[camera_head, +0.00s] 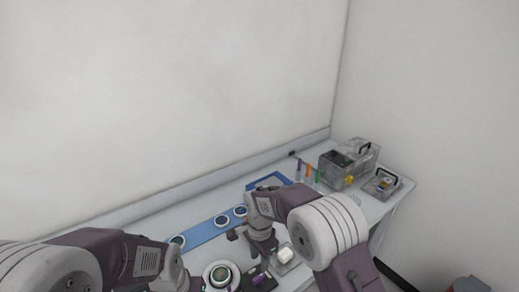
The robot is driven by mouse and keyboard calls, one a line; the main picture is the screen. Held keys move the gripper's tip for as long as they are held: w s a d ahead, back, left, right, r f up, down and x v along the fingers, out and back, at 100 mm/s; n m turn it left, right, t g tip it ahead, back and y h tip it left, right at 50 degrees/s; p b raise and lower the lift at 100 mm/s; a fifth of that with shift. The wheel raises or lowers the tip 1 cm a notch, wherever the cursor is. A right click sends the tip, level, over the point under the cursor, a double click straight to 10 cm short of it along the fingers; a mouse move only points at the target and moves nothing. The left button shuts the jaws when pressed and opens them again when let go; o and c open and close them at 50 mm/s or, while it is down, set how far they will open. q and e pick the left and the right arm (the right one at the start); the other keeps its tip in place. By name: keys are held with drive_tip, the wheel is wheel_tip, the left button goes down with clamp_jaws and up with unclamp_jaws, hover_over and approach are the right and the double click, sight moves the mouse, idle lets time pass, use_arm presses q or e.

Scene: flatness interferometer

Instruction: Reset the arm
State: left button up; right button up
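My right arm comes in from the lower right and bends down over the bench. Its gripper (262,260) points down near the front of the bench, too small and dark to tell open from shut. My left arm (145,262) reaches in at the lower left. Its gripper does not show clearly at the bottom edge.
The bench (190,208) runs along the back wall. A blue strip (205,232) holds round dark discs. A round white-rimmed piece (221,274), a white block (285,254), coloured tubes (308,171), a grey instrument (346,165) and a small box (382,184) stand on it.

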drive_tip(key=s+d+r+m+t, duration=0.1)
drive_tip(key=d+r, duration=0.2)
drive_tip(key=d, duration=0.4)
drive_tip(key=s+d+r+m, duration=0.1)
drive_tip(key=s+d+r, duration=0.1)
drive_tip(key=d+r, duration=0.3)
drive_tip(key=s+d+f+n, duration=0.2)
drive_tip(key=s+d+n, duration=0.1)
drive_tip(key=s+n, duration=0.3)
drive_tip(key=s+d+f+n, duration=0.3)
drive_tip(key=s+n, duration=0.3)
drive_tip(key=shift+s+f, duration=0.2)
drive_tip(key=shift+f, duration=0.1)
